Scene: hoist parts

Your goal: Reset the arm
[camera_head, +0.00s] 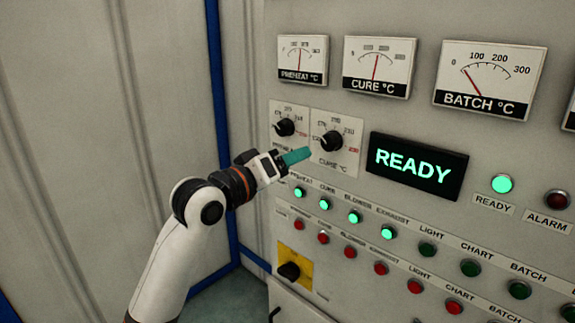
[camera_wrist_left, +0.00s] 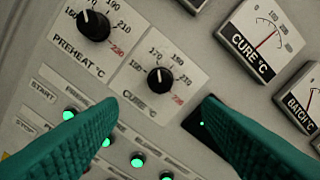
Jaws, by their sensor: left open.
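My left gripper (camera_head: 296,157) is in front of the control panel (camera_head: 345,212), just below the preheat and cure knobs. In the left wrist view its two teal fingers (camera_wrist_left: 160,125) are spread apart with nothing between them. The cure knob (camera_head: 331,141) appears ahead of the gap between the fingers, and it also shows in the left wrist view (camera_wrist_left: 160,77). The preheat knob (camera_head: 285,127) is up and left of it. The fingers look clear of both knobs. My right gripper is not in view.
Preheat (camera_head: 302,62), cure (camera_head: 379,67) and batch (camera_head: 487,80) gauges sit above. A display (camera_head: 416,167) reads READY, and the ready lamp (camera_head: 502,184) is green. Rows of green and red buttons run below. A black switch on a yellow plate (camera_head: 296,262) is lower left.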

